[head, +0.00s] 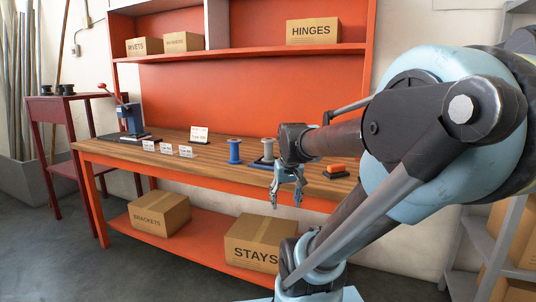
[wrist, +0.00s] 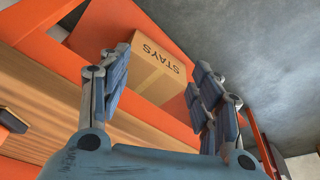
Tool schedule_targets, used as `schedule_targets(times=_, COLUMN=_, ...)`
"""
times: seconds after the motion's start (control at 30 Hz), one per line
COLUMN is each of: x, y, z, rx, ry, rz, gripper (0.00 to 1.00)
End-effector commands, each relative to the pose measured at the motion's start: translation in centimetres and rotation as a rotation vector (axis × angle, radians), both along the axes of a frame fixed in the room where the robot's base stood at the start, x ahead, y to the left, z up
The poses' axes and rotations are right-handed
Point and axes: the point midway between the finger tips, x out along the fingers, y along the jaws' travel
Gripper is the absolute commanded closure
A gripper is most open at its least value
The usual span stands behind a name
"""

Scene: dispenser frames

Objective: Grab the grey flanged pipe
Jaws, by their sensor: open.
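A grey flanged pipe (head: 268,148) appears to stand upright on the wooden workbench, just left of my wrist in the head view. A blue spool-shaped piece (head: 235,150) stands upright to its left. My gripper (head: 286,199) hangs in front of the bench edge, lower than the bench top, apart from the pipe. Its two fingers are spread with nothing between them; the wrist view shows the open gap (wrist: 160,88) too. No flanged pipe shows in the wrist view.
The workbench (head: 190,150) carries small white label cards (head: 167,149), a blue press (head: 131,118) and an orange-topped block (head: 337,170). A STAYS box (head: 258,243) and a BRACKETS box (head: 160,214) sit on the lower shelf. The floor in front is clear.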

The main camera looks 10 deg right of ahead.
Motion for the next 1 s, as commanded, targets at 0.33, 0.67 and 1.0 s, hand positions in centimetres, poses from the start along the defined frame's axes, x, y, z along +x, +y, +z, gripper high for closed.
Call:
schedule_targets(times=0.33, x=11.2, y=0.2, z=5.6, rx=0.004, ry=-0.069, rz=0.006, gripper=0.42)
schedule_targets(times=0.67, x=21.2, y=0.3, z=8.6, rx=0.006, ry=-0.128, rz=0.008, gripper=0.42)
schedule_targets(times=1.0, x=24.9, y=0.3, z=9.2, rx=0.007, ry=-0.146, rz=0.008, gripper=0.42)
